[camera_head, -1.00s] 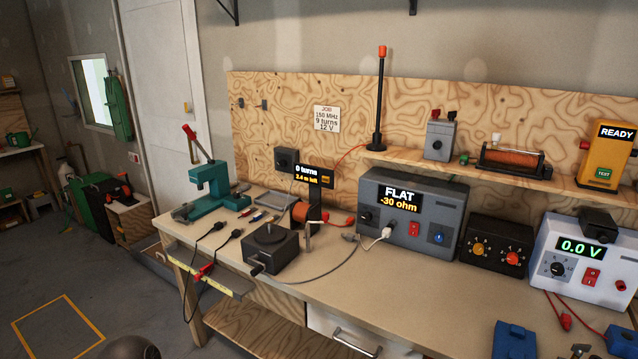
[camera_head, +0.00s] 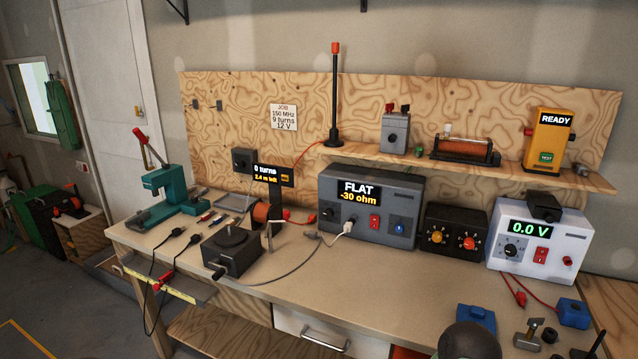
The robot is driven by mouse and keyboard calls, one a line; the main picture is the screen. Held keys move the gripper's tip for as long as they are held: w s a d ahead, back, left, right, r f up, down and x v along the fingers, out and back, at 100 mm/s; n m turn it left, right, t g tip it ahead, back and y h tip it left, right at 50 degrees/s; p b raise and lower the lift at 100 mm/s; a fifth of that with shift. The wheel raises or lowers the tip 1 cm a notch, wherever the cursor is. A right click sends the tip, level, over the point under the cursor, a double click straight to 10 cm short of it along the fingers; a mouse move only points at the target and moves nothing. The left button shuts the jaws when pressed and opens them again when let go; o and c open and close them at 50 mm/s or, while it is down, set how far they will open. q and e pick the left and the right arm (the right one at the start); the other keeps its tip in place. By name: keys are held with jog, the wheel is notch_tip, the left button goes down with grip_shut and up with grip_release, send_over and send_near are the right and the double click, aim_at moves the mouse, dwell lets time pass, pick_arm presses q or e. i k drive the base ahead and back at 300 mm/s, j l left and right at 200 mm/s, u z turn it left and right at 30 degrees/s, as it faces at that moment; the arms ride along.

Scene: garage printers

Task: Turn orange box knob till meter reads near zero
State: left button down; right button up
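A low black box (camera_head: 455,222) stands on the bench between two meters. Its front has a yellow-orange knob (camera_head: 437,237) and a red-orange knob (camera_head: 470,243). An orange tester box (camera_head: 549,142) stands on the shelf and reads READY. To the left of the black box, a grey meter box (camera_head: 408,213) has a display (camera_head: 361,193) reading FLAT and -30 ohm. To the right, a white meter box (camera_head: 568,250) reads 0.0 V.
A dark rounded shape (camera_head: 469,341) covers part of the bench's front edge. Blue blocks (camera_head: 574,313) and small tools lie at the front right. A black crank box (camera_head: 233,250) and cables sit to the left. The bench middle (camera_head: 370,285) is clear.

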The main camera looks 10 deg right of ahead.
aim_at(469, 242)
jog(key=z, duration=1.25)
